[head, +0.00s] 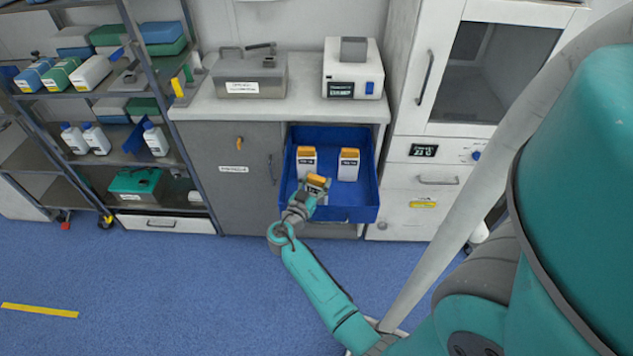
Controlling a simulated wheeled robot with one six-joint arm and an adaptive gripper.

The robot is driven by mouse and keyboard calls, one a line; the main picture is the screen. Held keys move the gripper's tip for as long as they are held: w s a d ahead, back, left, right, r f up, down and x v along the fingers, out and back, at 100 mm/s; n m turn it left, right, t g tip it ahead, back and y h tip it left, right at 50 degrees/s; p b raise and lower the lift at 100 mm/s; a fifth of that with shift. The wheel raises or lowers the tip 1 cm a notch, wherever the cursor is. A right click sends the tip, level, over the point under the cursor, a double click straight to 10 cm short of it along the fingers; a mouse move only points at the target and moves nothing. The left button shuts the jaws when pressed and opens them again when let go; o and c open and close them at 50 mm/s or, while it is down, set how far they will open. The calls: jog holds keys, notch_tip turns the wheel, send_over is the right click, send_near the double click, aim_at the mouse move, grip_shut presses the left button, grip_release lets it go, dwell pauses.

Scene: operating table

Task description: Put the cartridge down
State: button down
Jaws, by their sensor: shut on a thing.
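My gripper (314,191) is shut on a cartridge (318,181) with an orange top. It holds the cartridge over the front part of a blue open drawer (345,213). Two similar white cartridges with orange tops stand upright in the drawer, one at the left (306,163) and one at the right (348,165). The held cartridge looks tilted, and its lower part is hidden by my gripper. I cannot tell whether it touches the drawer floor.
A grey cabinet (221,190) is left of the drawer. The counter (300,107) above carries a metal box (251,76) and a white device (352,70). A white cabinet (430,150) stands right. A shelf rack (166,110) is at left. The blue floor (170,290) in front is clear.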

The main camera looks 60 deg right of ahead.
jog(key=shift+f, duration=0.1)
jog(key=shift+c, duration=1.3)
grip_release()
jog(key=shift+a, duration=0.1)
